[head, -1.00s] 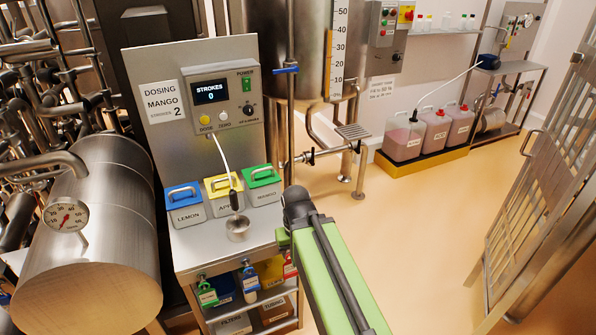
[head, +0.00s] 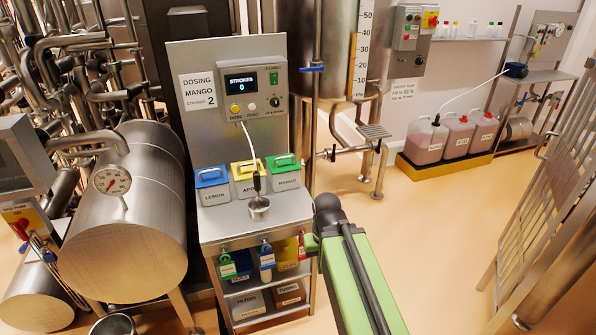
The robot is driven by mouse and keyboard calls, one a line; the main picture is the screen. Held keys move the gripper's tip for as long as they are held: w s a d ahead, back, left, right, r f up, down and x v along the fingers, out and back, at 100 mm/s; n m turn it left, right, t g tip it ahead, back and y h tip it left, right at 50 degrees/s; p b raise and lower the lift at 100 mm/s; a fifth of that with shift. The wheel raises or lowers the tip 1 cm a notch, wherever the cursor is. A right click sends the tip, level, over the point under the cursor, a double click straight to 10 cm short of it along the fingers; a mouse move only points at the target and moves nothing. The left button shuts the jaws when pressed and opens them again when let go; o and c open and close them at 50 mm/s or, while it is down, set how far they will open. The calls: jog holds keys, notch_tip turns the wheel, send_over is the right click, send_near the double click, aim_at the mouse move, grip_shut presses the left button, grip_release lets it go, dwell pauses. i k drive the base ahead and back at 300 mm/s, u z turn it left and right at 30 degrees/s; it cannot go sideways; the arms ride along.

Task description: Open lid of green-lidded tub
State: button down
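The green-lidded tub (head: 287,183), labelled MANGO, stands at the right end of a row of tubs on the steel dosing stand. Its green lid (head: 282,163) with a raised handle is on and looks closed. Beside it are the yellow-lidded tub (head: 247,188) and the blue-lidded tub (head: 213,194), labelled LEMON, both with lids on. My green arm rises from the bottom of the picture, and its dark joint is just right of and below the green-lidded tub. My gripper is not visible; the arm may hide it.
A small steel cup (head: 259,206) with a dark-handled probe on a white hose stands before the tubs. The dosing panel (head: 252,92) reads STROKES 0. A sign (head: 198,92) says DOSING MANGO, strokes 2. A steel tank (head: 125,230) is left; open floor (head: 425,240) lies right.

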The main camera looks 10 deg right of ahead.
aim_at(277, 165)
jog(key=z, duration=0.1)
jog(key=k, duration=0.45)
jog(key=u, duration=0.3)
jog(key=i, duration=0.85)
jog(key=u, duration=3.2)
jog(key=k, duration=0.85)
jog(key=z, duration=1.7)
